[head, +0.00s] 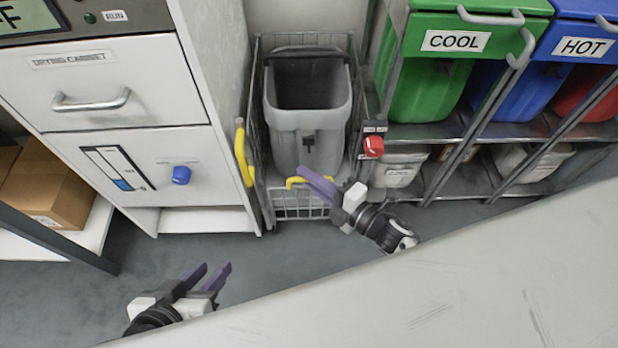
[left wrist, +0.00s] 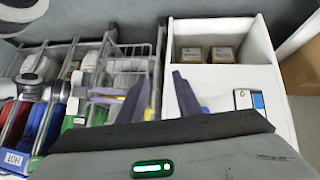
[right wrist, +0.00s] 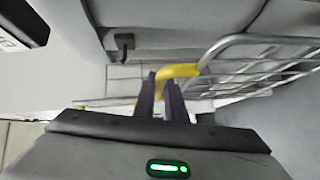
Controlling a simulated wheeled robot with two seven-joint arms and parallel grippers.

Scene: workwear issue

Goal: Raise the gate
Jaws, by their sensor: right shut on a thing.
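The gate (head: 300,206) is the low wire panel at the front of the wire cage around a grey bin. Its yellow handle (head: 294,182) lies along its top edge and also shows in the right wrist view (right wrist: 181,71). My right gripper (head: 312,176) is shut on the yellow handle; its fingers (right wrist: 161,84) cover part of it. My left gripper (head: 216,266) is open and empty, low over the floor in front of the drying cabinet. Its spread fingers (left wrist: 158,82) show in the left wrist view.
The grey bin (head: 322,125) stands in the cage. A second yellow handle (head: 243,156) is at the cage's left side. The drying cabinet (head: 150,145) stands left, a rack (head: 462,132) with green and blue bins right. A pale surface (head: 470,280) fills the lower right foreground.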

